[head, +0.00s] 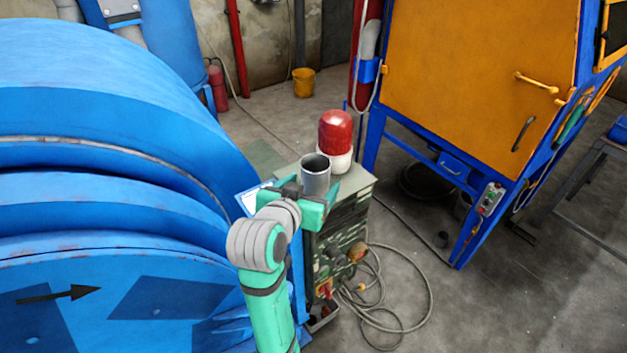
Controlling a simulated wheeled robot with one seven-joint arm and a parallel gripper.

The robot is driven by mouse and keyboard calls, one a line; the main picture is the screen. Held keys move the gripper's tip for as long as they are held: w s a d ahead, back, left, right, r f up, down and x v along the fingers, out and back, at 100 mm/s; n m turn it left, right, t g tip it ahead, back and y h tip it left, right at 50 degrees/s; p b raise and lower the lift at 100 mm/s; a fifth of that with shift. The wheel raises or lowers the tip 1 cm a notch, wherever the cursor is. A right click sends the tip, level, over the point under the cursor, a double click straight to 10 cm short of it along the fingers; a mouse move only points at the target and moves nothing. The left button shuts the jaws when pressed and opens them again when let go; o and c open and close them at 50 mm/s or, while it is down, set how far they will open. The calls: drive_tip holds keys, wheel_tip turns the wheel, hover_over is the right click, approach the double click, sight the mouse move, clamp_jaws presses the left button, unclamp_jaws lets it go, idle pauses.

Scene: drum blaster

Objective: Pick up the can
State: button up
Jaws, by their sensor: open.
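The can (316,178) is a grey metal cylinder with an open dark top, upright at the near part of the top of a grey-green cabinet (355,183). My gripper (318,196) reaches it from the front left, with its green fingers low around the can's sides. The jaws are open. Whether a finger touches the can cannot be told. The can's lower part is hidden by my gripper and wrist.
A red and white lamp (335,138) stands close behind the can on the cabinet. A large blue drum machine (100,190) fills the left. An orange and blue cabinet (470,80) stands at the right. Cables (395,310) lie coiled on the floor.

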drive_tip(key=shift+a+x, duration=0.15)
drive_tip(key=shift+x, duration=1.25)
drive_tip(key=shift+a+x, duration=0.2)
drive_tip(key=shift+x, duration=1.15)
drive_tip(key=shift+f, duration=0.1)
drive_tip(key=c, duration=1.3)
